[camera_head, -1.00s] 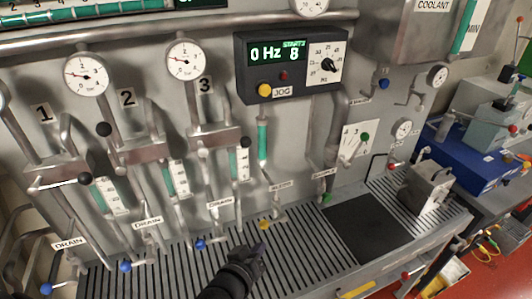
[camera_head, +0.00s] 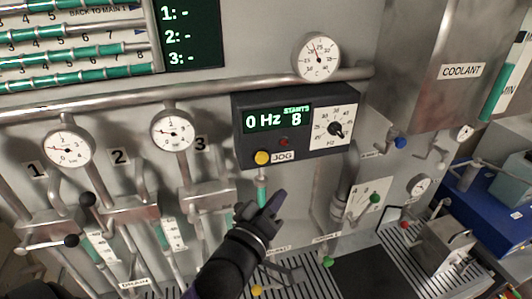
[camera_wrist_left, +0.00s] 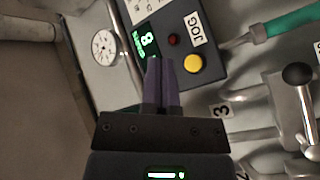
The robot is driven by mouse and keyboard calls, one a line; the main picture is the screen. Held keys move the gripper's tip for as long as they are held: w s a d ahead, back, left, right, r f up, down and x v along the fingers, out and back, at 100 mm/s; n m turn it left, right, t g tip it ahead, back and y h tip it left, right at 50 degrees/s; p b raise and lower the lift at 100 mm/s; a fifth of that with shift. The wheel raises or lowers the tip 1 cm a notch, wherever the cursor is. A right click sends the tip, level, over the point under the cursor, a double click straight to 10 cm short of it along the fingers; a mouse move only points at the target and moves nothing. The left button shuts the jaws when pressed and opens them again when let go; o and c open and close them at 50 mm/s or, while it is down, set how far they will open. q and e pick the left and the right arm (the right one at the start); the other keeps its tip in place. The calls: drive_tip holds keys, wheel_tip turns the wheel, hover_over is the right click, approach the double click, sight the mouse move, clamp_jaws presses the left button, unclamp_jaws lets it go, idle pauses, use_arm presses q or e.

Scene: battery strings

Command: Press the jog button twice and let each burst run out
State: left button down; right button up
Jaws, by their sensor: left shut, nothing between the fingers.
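The yellow jog button (camera_head: 262,157) sits at the lower left of a dark control box (camera_head: 297,122), beside the JOG label (camera_head: 283,156). The box display (camera_head: 278,118) reads 0 Hz and STARTS 8. My left gripper (camera_head: 274,201) is shut and empty, below the button and a little to its right, apart from it. In the left wrist view the shut fingers (camera_wrist_left: 162,66) point toward the box, and the jog button (camera_wrist_left: 192,64) shows to the right of the fingertips. My right gripper is in neither view.
A red lamp (camera_head: 284,142) and a Hz dial (camera_head: 335,129) are on the same box. A pipe (camera_head: 200,90) runs along the wall behind it. Gauges, levers and a green-sleeved tube (camera_head: 262,190) stand around the box. The COOLANT tank (camera_head: 425,65) is at right.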

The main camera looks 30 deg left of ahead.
sight(267, 157)
use_arm(q)
drive_tip(key=w+a+b, duration=0.1)
drive_tip(key=w+a, duration=0.5)
drive_tip(key=shift+a, duration=0.4)
drive_tip(key=shift+w+a, duration=0.1)
idle(1.9)
drive_tip(key=shift+w+a, duration=0.2)
drive_tip(key=shift+w+a, duration=0.35)
drive_tip(key=shift+a, duration=0.1)
idle(0.8)
idle(0.4)
drive_tip(key=shift+s+d+p, duration=0.6)
drive_tip(key=shift+s+d, duration=0.05)
drive_tip(key=shift+d, duration=0.15)
